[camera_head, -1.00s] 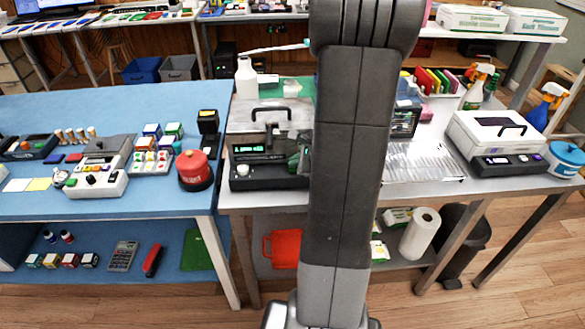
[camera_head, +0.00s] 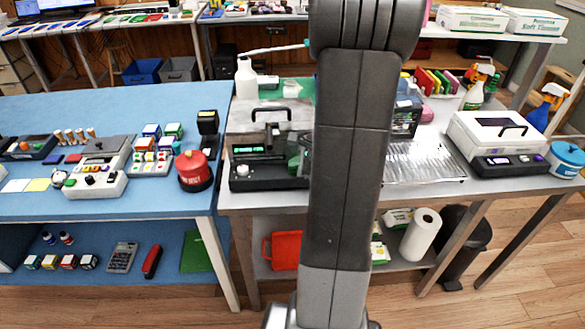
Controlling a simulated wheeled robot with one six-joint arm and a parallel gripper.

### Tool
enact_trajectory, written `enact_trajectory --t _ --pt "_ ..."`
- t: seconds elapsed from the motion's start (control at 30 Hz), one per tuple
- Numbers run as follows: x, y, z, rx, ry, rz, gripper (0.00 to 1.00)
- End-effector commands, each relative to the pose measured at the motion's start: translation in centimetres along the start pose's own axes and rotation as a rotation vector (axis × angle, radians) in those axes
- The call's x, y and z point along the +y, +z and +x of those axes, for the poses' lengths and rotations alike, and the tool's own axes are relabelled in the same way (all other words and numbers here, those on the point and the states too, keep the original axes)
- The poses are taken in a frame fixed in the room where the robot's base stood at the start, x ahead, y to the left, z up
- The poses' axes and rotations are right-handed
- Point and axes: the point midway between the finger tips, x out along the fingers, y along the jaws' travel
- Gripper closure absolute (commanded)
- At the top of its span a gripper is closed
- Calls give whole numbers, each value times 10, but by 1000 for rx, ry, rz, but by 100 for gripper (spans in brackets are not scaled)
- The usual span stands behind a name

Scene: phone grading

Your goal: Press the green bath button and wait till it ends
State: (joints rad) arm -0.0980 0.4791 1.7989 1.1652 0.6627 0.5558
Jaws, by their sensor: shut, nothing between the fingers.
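The bath with the green display is a grey box with a black handle on its lid (camera_head: 284,115). It stands on the white table left of my arm. Its black control panel (camera_head: 245,170) faces me, with a lit green readout (camera_head: 248,149) and a pale round knob (camera_head: 242,170) at the left. The panel's right end is hidden behind my arm. I cannot make out a green button on it. A dark upright shape stands at the panel's back edge. My gripper is not visible; my own arm link fills the middle of the view and covers that area.
A white wash bottle (camera_head: 246,80) stands behind the left bath. A red-topped container (camera_head: 194,171) sits on the blue table (camera_head: 120,206).

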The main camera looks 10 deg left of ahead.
Motion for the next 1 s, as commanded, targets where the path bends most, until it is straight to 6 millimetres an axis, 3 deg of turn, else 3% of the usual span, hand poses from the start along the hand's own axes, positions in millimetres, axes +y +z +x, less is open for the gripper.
enact_trajectory --t 0.27,0.67,1.0 --pt "-8 8 -11 0 0 0 100" --pt "-9 9 -12 0 0 0 100" --pt "-24 25 -34 -1 -1 -1 100"
